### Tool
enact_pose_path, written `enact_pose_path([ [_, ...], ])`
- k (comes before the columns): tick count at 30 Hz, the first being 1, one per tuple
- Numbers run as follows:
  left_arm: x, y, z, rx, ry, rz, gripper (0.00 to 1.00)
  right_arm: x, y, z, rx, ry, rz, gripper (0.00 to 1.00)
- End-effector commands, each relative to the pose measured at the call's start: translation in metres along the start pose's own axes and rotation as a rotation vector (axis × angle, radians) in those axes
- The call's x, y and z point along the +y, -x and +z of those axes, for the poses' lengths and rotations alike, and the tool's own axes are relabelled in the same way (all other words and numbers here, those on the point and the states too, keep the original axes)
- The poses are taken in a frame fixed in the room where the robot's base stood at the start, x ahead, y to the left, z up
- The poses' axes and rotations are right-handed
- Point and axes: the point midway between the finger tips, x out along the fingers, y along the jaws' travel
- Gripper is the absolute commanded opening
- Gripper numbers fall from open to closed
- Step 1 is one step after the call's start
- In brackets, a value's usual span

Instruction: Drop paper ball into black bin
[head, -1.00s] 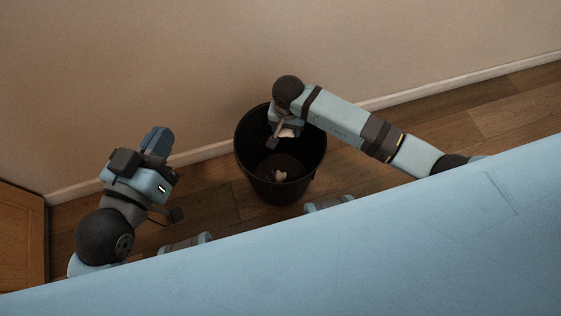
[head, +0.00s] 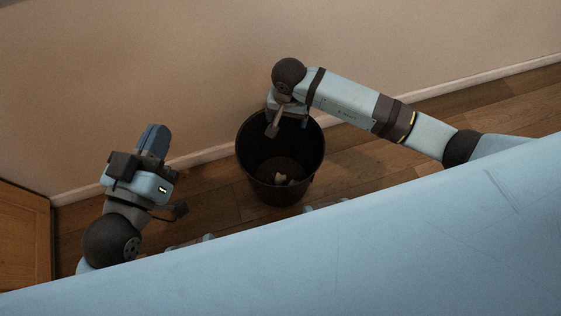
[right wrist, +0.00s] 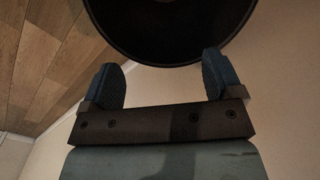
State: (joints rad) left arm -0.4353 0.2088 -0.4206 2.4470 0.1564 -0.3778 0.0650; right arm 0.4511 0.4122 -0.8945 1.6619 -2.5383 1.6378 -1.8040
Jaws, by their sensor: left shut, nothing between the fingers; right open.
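The black bin (head: 245,160) stands upright on the floor against the wall in the head view; its dark rim also shows at the top of the right wrist view (right wrist: 170,50). A small whitish crumpled paper ball (head: 281,180) lies on the bin's bottom. My right gripper (head: 290,116) is over the back of the bin's mouth, pointing down. In the right wrist view its two blue fingers (right wrist: 164,75) are spread apart with nothing between them. My left gripper (head: 152,142) is left of the bin, well apart from it, shut and empty.
The beige wall (head: 180,60) with its white skirting board rises close behind the bin. A wooden cabinet (head: 22,240) stands at the lower left. A large light-blue surface (head: 380,240) fills the lower right. Wooden floor (head: 505,110) is clear at the right.

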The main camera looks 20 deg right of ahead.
Motion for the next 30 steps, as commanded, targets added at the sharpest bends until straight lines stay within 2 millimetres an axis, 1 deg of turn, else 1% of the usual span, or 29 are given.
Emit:
enact_pose_path([
  [1, 0.002, 0.000, -0.009, 0.016, 0.000, -0.001, 0.00, 0.000, 0.015, -0.001, 0.002, 0.002, 0.000, 0.85],
  [3, 0.003, 0.000, -0.015, 0.037, -0.001, -0.003, 0.00, 0.000, 0.028, -0.001, 0.003, 0.001, -0.001, 0.85],
  [6, 0.003, 0.001, -0.020, 0.061, -0.004, -0.005, 0.00, 0.000, 0.040, -0.001, 0.002, 0.001, 0.000, 0.85],
  [9, 0.004, 0.001, -0.024, 0.075, -0.006, -0.006, 0.00, 0.000, 0.048, 0.000, 0.000, 0.001, 0.000, 0.85],
  [14, 0.004, 0.001, -0.025, 0.085, -0.007, -0.006, 0.00, 0.000, 0.052, 0.000, -0.001, 0.000, 0.001, 0.85],
  [30, 0.004, 0.001, -0.025, 0.084, -0.008, -0.005, 0.00, 0.000, 0.051, 0.001, -0.001, 0.000, 0.001, 0.85],
])
